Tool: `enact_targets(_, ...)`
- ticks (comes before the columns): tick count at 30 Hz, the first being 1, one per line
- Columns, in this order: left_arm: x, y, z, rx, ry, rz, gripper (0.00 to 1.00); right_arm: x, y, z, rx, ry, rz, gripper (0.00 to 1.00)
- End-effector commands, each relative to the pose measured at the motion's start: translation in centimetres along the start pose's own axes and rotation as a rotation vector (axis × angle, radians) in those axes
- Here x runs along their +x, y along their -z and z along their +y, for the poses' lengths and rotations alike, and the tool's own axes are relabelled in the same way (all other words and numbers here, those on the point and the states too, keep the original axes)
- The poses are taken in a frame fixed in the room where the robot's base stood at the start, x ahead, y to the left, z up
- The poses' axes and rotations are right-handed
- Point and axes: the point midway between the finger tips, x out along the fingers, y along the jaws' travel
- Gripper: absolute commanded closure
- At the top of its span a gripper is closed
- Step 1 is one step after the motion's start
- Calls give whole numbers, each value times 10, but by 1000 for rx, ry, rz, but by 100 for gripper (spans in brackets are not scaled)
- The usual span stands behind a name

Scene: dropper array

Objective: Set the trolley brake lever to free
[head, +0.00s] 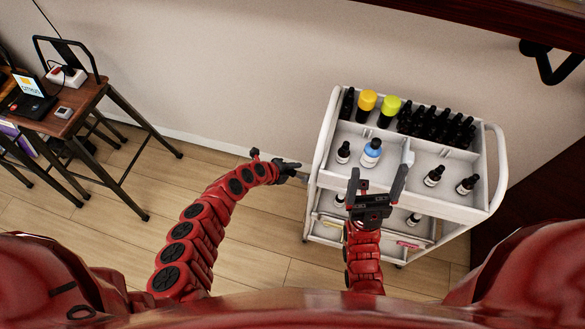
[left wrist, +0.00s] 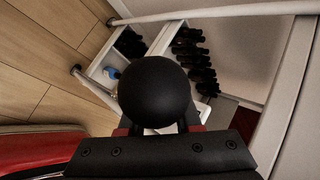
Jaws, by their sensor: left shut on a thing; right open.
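The white trolley (head: 470,208) stands against the wall at the right in the head view. My left gripper (head: 289,170) is beside the trolley's left end. In the left wrist view a round black knob (left wrist: 160,92) fills the middle, between the fingers, and my left gripper is shut on it. It appears to be the brake lever's knob; the lever's shaft and any marks for its setting are hidden. My right gripper (head: 378,185) is open and empty, over the trolley's front edge with its fingers pointing toward the top tray.
The top tray holds several black bottles (head: 430,124), a yellow-capped bottle (head: 367,101), a lime-capped bottle (head: 389,107) and a blue-labelled bottle (head: 371,153). A wooden table (head: 75,112) with a laptop stands at the far left. Floor between table and trolley is clear.

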Motion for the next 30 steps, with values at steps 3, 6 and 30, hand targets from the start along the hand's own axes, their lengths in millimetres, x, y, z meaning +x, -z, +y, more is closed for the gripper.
enact_targets(3,0,0,-2,1,3,0,54,0,0,0,0,0,0,12)
enact_targets(6,0,0,-1,1,2,0,38,0,0,0,0,0,0,12)
enact_targets(30,-64,1,0,5,-4,2,38,27,5,1,0,0,0,12)
